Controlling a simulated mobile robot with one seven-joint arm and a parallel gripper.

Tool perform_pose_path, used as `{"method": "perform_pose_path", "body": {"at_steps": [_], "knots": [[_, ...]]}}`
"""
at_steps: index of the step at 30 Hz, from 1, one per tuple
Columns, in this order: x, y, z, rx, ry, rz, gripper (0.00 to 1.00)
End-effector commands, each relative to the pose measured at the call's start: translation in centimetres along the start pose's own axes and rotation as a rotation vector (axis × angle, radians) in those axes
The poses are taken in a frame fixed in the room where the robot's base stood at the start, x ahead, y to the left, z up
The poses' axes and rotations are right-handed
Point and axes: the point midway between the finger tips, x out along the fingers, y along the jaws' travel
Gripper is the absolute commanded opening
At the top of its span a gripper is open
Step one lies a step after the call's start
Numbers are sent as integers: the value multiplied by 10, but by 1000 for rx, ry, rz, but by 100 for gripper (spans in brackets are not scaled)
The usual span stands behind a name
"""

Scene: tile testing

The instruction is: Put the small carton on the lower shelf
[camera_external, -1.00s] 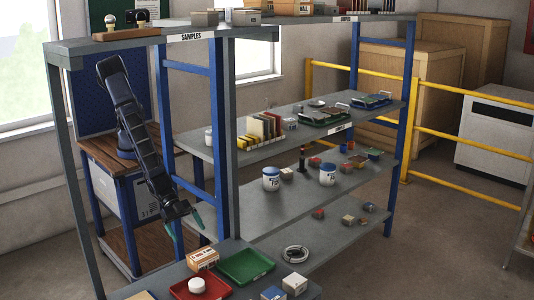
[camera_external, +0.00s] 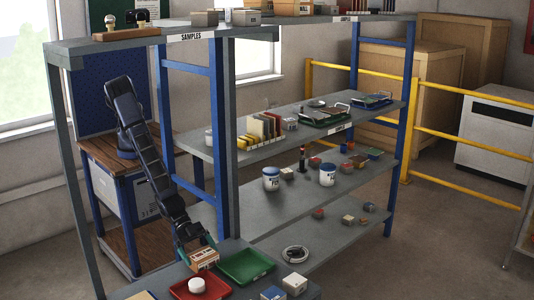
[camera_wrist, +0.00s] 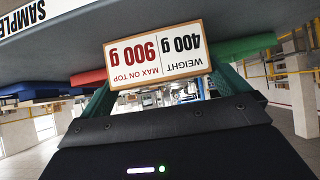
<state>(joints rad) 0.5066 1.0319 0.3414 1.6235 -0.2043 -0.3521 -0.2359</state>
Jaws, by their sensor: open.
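The small carton (camera_external: 203,260) is orange-brown with a white label and sits on the near grey shelf board, behind the red tray and left of the green tray. In the wrist view the carton (camera_wrist: 155,52) shows its label upside down, reading weight 400 g and max on top 900 g. My gripper (camera_external: 197,246) is at the carton's back side, with green fingers open. In the wrist view the fingers (camera_wrist: 163,88) are at its two sides; whether they touch it I cannot tell. A lower rear shelf board (camera_external: 330,238) holds small blocks and a ring.
The red tray (camera_external: 180,292) holds a white round piece. The green tray (camera_external: 245,266) looks empty. White and blue boxes (camera_external: 294,283) stand to the right. A blue-and-grey post (camera_external: 229,140) rises beside my arm. Jars (camera_external: 271,178) stand on the middle rear shelf.

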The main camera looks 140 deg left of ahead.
Motion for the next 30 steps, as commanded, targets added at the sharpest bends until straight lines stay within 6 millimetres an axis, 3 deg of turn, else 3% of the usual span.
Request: {"method": "perform_pose_path", "body": {"at_steps": [6, 14, 15, 21, 23, 30], "knots": [[21, -1, 1, 0, -1, -1, 100], [23, -1, 0, 0, -1, -1, 100], [23, -1, 0, 0, -1, -1, 98], [23, -1, 0, 0, -1, -1, 59], [23, 0, -1, -1, 1, 0, 50], [22, 0, -2, -1, 1, 0, 50]]}}
